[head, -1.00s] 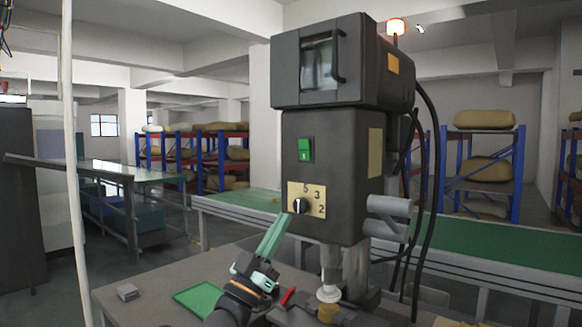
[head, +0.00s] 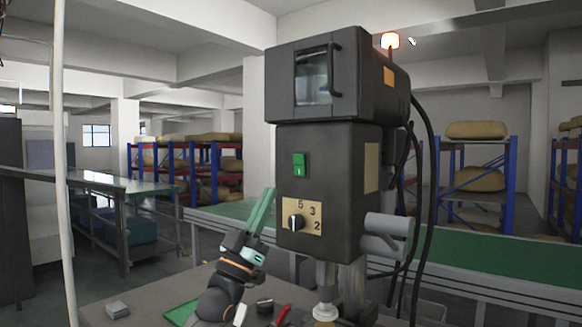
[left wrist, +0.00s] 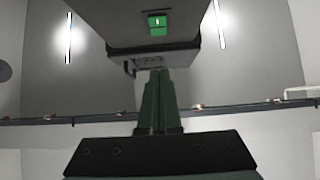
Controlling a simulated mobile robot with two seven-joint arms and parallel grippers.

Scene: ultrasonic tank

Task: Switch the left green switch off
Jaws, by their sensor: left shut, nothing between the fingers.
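The green switch (head: 300,165) is on the front of the grey machine head (head: 340,190), above a beige dial plate with a black knob (head: 296,222). The lower part of the switch carries a "1" mark. It also shows in the left wrist view (left wrist: 158,25), beyond the fingertips. My left gripper (head: 270,190) is shut and empty, with its green fingers pointing up, left of the dial plate and below the switch. In the left wrist view its fingers (left wrist: 160,75) are together and apart from the switch. My right gripper is not in view.
The machine stands on a grey table with a green tray (head: 182,312), a small grey block (head: 117,310) and a red-handled item (head: 283,314). Black cables hang at the machine's right side. A green conveyor (head: 480,262) runs behind.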

